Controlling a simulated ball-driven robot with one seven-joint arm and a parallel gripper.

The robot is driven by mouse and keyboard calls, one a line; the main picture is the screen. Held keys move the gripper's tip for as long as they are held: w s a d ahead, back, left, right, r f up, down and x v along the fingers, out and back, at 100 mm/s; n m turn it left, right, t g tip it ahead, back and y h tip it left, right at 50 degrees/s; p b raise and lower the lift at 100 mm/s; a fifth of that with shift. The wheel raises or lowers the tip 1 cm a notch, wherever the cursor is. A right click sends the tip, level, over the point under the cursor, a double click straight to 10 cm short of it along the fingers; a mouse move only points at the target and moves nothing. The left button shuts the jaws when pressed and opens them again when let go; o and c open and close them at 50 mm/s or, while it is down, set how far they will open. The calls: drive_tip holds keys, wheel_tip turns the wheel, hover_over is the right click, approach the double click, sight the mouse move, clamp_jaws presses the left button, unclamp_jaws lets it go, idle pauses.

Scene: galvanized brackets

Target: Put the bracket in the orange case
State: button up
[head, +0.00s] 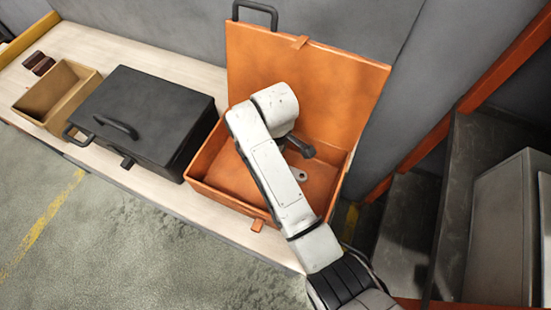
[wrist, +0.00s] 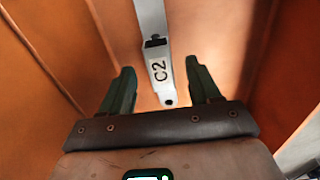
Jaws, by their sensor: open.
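The orange case (head: 325,82) stands open on the bench, its lid raised at the back. My gripper (wrist: 159,68) is open, with one dark green finger on each side of the bracket and visible gaps between. In the head view my gripper (head: 300,148) is inside the case, partly hidden by my arm. I cannot tell whether the bracket touches the case floor.
A closed black case (head: 150,105) stands left of the orange case. Farther left are an open wooden box (head: 58,92) and small dark brown items (head: 38,63). A grey wall is behind the bench. Dark shelving with a grey box (head: 500,225) stands at right.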

wheel_tip(320, 180, up, 9)
drive_tip(key=shift+p, duration=0.45)
drive_tip(key=shift+f, duration=0.15)
